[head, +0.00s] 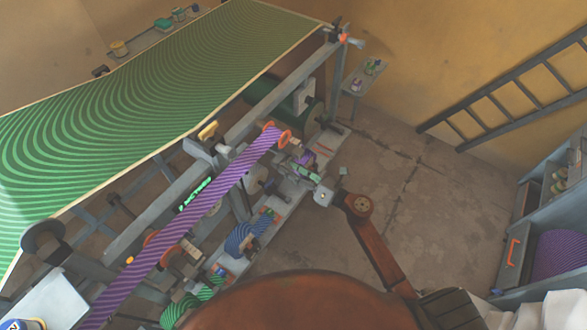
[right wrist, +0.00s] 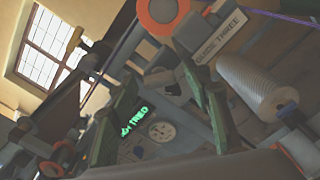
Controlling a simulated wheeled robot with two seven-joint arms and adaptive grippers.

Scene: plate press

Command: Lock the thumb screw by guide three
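A plate lettered GUIDE THREE (right wrist: 218,38) shows at the upper right of the right wrist view, beside an orange-rimmed roller (right wrist: 162,12). My right gripper (right wrist: 159,67) has its two dark green fingers spread apart, with no object clearly held between them. The fingertips are just below and left of the plate, close to grey parts of the mount. I cannot surely pick out the thumb screw. In the head view, my right gripper (head: 307,172) is at the press rail near the orange-rimmed roller (head: 276,135) at the ribbon's upper end. My left gripper is not in view.
A purple striped ribbon (head: 190,215) runs diagonally beside the green striped sheet (head: 150,95). A ladder (head: 490,95) and a shelf unit (head: 515,265) are at the right. The floor (head: 440,190) between is clear.

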